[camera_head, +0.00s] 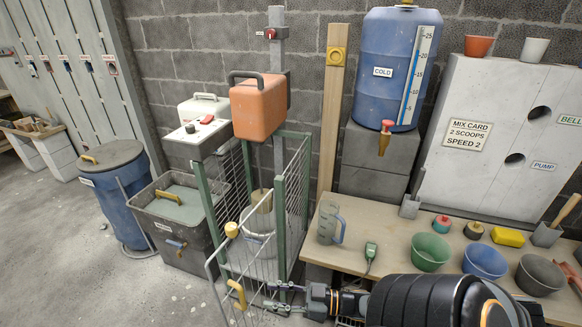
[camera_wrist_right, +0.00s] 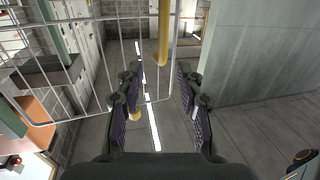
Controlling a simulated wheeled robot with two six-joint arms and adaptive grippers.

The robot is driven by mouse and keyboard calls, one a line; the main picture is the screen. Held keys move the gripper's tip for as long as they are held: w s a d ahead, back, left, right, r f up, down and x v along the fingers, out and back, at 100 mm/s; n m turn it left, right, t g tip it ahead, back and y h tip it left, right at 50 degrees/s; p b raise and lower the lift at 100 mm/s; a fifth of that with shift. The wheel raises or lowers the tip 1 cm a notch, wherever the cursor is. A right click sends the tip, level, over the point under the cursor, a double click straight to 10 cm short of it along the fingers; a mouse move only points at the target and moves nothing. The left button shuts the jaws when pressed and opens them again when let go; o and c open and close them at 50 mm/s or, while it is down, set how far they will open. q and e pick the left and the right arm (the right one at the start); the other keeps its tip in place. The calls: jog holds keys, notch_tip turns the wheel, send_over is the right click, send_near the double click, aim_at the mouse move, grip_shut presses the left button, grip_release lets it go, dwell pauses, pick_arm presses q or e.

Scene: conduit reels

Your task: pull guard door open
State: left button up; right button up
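The guard door (camera_head: 258,262) is a wire mesh panel at the front of a cage with green posts (camera_head: 279,222). Its yellow handle (camera_head: 238,294) shows low in the head view. The mesh door (camera_wrist_right: 110,45) fills the upper left there. My left gripper is not in view.
A wooden table (camera_head: 390,235) with a grey jug, bowls and tools stands at the right. A grey bin (camera_head: 180,222) and a blue barrel (camera_head: 118,190) stand left of the cage. An orange container (camera_head: 258,105) sits above the cage. Open floor (camera_head: 80,275) lies at the left.

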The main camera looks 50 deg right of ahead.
jog(key=v, duration=0.4)
jog(key=shift+s+d, duration=0.15)
jog(key=shift+d, duration=0.1)
jog(key=d+f+m+h+p, duration=0.2)
jog(key=d+f+m+h, duration=0.1)
jog(key=d+f+h, duration=0.6)
jog(key=s+d+f+m+g+h+p, duration=0.1)
jog(key=s+f+g, duration=0.2)
jog(key=f, duration=0.4)
jog(key=s+d+f+m+g+h+p, duration=0.15)
jog(key=s+f, duration=0.25)
jog(key=f, duration=0.4)
jog(key=s+a+f+m+g+p, duration=0.1)
jog(key=s+a+f+g+p, duration=0.1)
jog(key=s+a+f+g, duration=0.7)
jog(key=s+a+f, duration=0.2)
jog(key=s+a, duration=0.3)
jog(key=a, duration=0.1)
jog(key=shift+s+a+f, duration=0.3)
jog(key=shift+f, duration=0.1)
